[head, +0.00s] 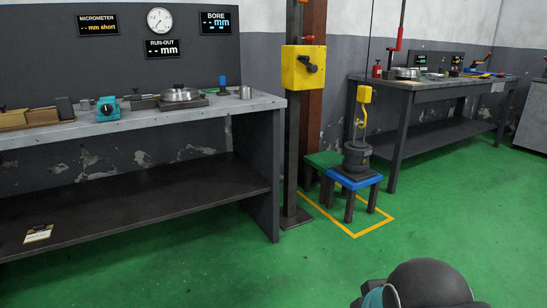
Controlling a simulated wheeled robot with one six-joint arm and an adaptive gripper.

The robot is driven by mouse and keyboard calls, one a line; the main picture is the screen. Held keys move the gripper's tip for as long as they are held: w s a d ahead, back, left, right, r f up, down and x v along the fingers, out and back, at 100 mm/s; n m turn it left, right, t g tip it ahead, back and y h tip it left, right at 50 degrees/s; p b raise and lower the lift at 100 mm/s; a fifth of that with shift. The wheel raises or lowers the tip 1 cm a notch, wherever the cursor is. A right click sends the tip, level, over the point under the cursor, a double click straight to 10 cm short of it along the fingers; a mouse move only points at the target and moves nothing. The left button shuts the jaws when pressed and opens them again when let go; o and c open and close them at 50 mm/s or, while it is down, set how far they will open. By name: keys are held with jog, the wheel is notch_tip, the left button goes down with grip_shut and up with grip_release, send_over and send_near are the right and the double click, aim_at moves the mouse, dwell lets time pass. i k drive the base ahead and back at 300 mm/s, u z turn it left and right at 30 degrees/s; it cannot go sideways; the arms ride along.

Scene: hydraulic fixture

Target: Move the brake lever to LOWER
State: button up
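I take this to be the brake lever. No LOWER marking is readable at this size. A yellow hook block (364,94) hangs on a line to the right of the post. Its hook reaches down to a dark round weight (357,156) on a blue-topped stool (355,181). Part of my arm shows at the bottom right; my gripper's fingers are not in view.
A long grey bench (150,127) with gauges and parts stands at the left. Another bench (430,84) stands at the back right, with a red-handled upright tool (398,40) at its near end. A green stool (323,160) stands behind the blue one. The green floor in front is clear.

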aim_at(299, 39)
jog(key=z, duration=0.1)
jog(key=i, duration=0.95)
jog(key=z, duration=0.5)
jog(key=i, duration=2.25)
jog(key=u, duration=0.35)
